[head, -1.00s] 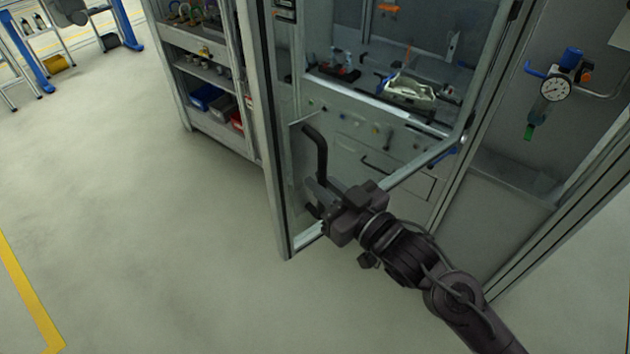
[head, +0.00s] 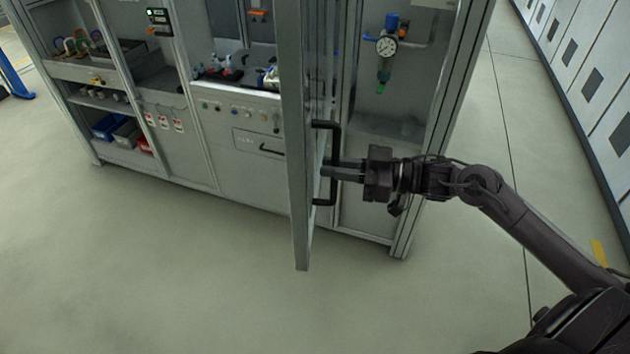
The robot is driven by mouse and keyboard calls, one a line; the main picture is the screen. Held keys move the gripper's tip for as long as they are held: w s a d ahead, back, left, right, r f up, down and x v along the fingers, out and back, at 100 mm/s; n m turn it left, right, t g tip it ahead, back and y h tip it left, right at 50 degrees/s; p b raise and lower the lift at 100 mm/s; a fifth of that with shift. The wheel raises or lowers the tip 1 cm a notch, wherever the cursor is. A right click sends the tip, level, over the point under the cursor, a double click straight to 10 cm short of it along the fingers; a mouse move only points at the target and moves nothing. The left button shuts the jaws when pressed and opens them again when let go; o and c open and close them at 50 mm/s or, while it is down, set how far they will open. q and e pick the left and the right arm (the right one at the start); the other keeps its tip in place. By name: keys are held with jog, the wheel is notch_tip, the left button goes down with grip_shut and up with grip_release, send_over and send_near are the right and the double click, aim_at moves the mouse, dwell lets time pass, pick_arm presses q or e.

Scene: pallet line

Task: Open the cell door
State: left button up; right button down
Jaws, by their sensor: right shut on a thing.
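The cell door (head: 297,150) is seen nearly edge-on in the head view and stands swung well out from the cell front. Its black bar handle (head: 336,143) is on the right-hand face of the door. My right gripper (head: 328,172) is shut on the handle at about its middle, and its arm reaches in from the right. The cell opening left of the door shows a work surface with small parts and a panel with buttons (head: 240,112) below. My left gripper is not in view.
A pressure gauge (head: 386,46) with a green-tipped regulator hangs in the bay right of the door. Shelves with blue and red bins (head: 108,126) stand at the left. Grey lockers (head: 590,75) line the far right. The floor in front is clear.

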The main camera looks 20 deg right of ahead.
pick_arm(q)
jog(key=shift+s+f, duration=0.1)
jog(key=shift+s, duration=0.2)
pick_arm(e)
jog(key=shift+s+d+f, duration=0.2)
jog(key=shift+s+d, duration=0.2)
jog(key=shift+d, duration=0.25)
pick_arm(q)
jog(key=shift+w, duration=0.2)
pick_arm(e)
jog(key=c, duration=1.7)
grip_release()
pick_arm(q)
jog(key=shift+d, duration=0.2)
pick_arm(e)
jog(key=shift+o, duration=1)
jog(key=shift+w+r, duration=0.1)
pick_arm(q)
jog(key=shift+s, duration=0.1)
